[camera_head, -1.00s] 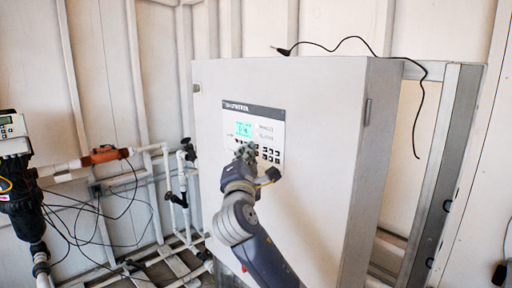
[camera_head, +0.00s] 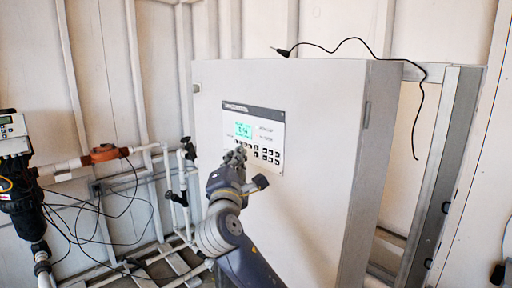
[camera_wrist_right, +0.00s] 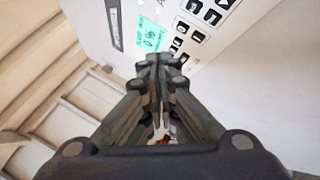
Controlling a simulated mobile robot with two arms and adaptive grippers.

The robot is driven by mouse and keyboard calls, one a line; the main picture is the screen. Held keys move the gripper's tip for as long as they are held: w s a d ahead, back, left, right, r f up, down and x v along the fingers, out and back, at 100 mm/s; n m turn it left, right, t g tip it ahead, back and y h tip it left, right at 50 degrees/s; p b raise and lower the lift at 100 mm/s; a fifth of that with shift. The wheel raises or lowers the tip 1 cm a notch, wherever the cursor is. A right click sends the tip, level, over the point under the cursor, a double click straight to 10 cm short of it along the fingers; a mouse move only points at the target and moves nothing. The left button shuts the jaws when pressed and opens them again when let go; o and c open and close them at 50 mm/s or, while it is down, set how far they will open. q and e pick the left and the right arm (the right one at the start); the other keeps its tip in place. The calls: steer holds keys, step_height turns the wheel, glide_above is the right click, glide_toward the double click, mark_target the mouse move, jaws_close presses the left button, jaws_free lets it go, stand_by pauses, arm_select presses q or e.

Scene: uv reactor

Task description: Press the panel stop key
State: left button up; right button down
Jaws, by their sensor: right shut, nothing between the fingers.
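The control panel (camera_head: 254,137) is a white plate with a lit green display (camera_head: 244,130) and rows of small dark keys (camera_head: 268,154), set on the front of a large white cabinet (camera_head: 310,110). My right gripper (camera_head: 236,153) is shut and empty, in front of the panel just below the display, and covers the keys at the left. In the right wrist view the closed fingertips (camera_wrist_right: 160,62) lie over the panel beside the display (camera_wrist_right: 150,35), with several keys (camera_wrist_right: 205,15) to the right. I cannot tell which key is the stop key, or whether the fingers touch the panel. My left gripper is out of view.
Pipes and valves (camera_head: 184,170) stand left of the cabinet. A dark pump unit (camera_head: 22,190) with loose cables is at the far left. A black cable (camera_head: 350,40) hangs over the cabinet top. The cabinet front right of the panel is clear.

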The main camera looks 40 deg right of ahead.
steer(key=a, duration=0.2)
steer(key=shift+s+a, duration=0.15)
steer(key=shift+a, duration=0.25)
stand_by(0.6)
